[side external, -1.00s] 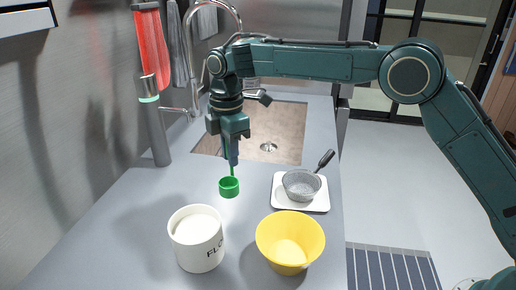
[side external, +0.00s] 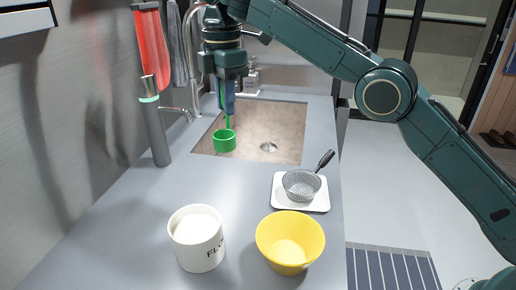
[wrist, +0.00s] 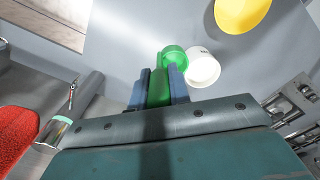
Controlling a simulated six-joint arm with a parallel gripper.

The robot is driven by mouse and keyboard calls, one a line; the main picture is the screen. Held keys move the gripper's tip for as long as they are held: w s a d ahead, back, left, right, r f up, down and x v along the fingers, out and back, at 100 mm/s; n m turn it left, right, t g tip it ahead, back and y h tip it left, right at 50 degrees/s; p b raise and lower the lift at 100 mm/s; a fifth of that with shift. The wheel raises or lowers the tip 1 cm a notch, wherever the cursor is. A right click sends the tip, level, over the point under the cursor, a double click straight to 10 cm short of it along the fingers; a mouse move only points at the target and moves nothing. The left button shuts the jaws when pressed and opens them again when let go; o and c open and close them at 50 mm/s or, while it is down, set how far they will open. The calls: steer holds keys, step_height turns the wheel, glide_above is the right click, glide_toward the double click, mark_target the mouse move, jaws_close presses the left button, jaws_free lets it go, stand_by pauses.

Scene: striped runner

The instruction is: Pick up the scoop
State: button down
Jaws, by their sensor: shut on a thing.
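The scoop (side external: 224,141) is green with a round cup and an upright handle. My gripper (side external: 227,108) is shut on the handle and holds the scoop in the air, cup down. In the side view the cup appears in front of the sink's near left part. The wrist view shows the green scoop (wrist: 172,62) between the blue fingers of my gripper (wrist: 159,84). Part of the handle is hidden by the fingers.
A white canister (side external: 196,240) with lettering and a yellow bowl (side external: 290,242) stand at the counter's front. A strainer (side external: 301,185) rests on a white tray (side external: 310,206) at the right. A grey cylinder (side external: 156,125) stands at the left, near the faucet and sink (side external: 285,125).

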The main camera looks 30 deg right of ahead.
steer(key=shift+r, duration=0.5)
steer(key=shift+s+r, duration=0.1)
steer(key=shift+r, duration=0.05)
stand_by(0.6)
steer(key=s+a+f+m, duration=0.5)
steer(key=s+a, duration=0.3)
steer(key=a, duration=0.3)
steer(key=shift+s+f+m, duration=0.3)
steer(key=shift+f+m, duration=0.1)
steer(key=shift+f, duration=0.35)
steer(key=shift+f, duration=0.35)
steer(key=shift+f, duration=5.95)
